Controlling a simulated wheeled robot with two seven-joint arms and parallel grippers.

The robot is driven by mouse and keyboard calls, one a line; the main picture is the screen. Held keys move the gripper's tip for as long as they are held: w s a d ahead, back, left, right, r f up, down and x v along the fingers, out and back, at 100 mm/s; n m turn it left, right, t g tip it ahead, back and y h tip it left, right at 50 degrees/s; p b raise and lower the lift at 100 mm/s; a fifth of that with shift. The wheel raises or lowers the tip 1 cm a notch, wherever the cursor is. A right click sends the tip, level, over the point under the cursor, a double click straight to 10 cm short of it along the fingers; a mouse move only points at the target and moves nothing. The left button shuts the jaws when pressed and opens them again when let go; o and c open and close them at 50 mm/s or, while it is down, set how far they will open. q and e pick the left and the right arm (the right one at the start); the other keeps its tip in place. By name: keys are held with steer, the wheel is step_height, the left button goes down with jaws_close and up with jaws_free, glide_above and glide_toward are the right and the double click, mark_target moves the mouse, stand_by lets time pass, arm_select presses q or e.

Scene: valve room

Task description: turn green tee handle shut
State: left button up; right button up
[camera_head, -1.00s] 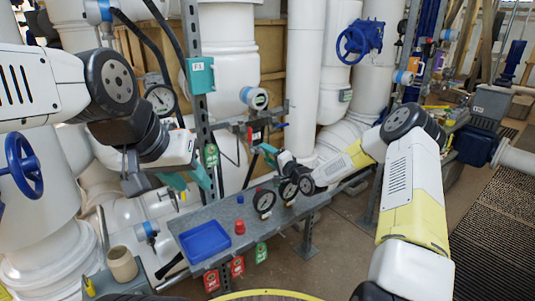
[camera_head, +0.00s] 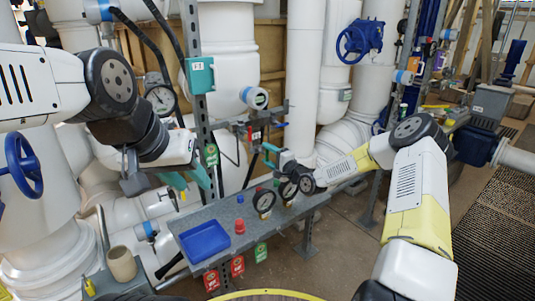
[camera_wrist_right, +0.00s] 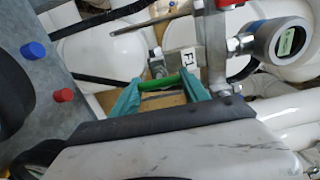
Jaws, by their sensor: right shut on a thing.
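The green tee handle (camera_wrist_right: 160,84) shows in the right wrist view as a short green bar between the teal fingers of my right gripper (camera_wrist_right: 158,90). The fingers touch its two ends and are shut on it. In the head view my right gripper (camera_head: 268,155) is at the pipework behind the grey bench, and the handle is too small and covered to make out clearly. A white tag (camera_wrist_right: 180,62) sits just behind the handle. My left gripper (camera_head: 187,181) hangs empty left of the grey post, its teal fingers apart.
The grey bench (camera_head: 270,222) holds a blue tray (camera_head: 204,242), a red cap (camera_head: 240,227) and black gauges (camera_head: 264,202). A grey upright post (camera_head: 197,115) stands between my grippers. A round meter (camera_wrist_right: 284,39) and steel pipe are close to my right gripper.

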steer(key=o, duration=1.4)
steer(key=v, duration=0.7)
steer(key=shift+s+d, duration=0.25)
steer(key=shift+s, duration=0.05)
